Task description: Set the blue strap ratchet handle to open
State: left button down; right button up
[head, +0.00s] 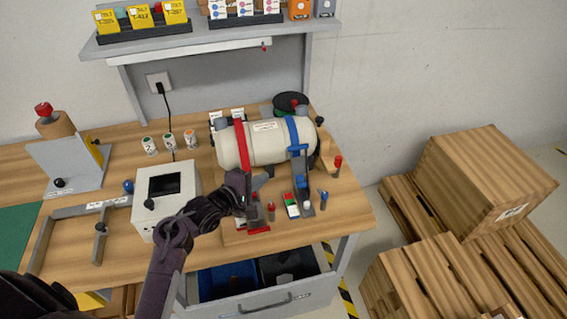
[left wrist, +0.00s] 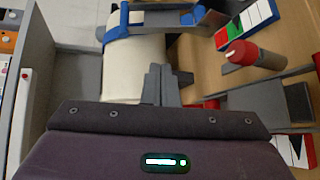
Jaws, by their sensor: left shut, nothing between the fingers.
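A cream tank (head: 265,142) lies on its side on the bench under a red strap (head: 241,145) and a blue strap (head: 292,135). The blue strap's ratchet (head: 301,182) is in front of the tank, to the right of my left gripper (head: 264,181). The left wrist view shows the blue strap (left wrist: 112,38) and its ratchet (left wrist: 180,15) at the top, beyond the fingers. My left gripper (left wrist: 160,85) is shut and empty, apart from the ratchet and close to the tank's front. I cannot tell the handle's exact angle. My right gripper is not in view.
A red-topped post (head: 271,211) and a colored label card (head: 291,206) stand close by the ratchets. A blue-topped post (head: 323,198) is to the right. A white box (head: 150,215) is left of my arm. An open drawer (head: 270,302) is below.

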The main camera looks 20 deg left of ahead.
aim_at(300, 167)
pick_arm(q)
jog(key=w+d+f+n+p, duration=0.1)
jog(key=w+d+p, duration=0.1)
jog(key=w, duration=0.7)
jog(key=shift+w+d+f, duration=0.25)
jog(key=shift+d+f, duration=0.15)
jog(key=shift+d, duration=0.2)
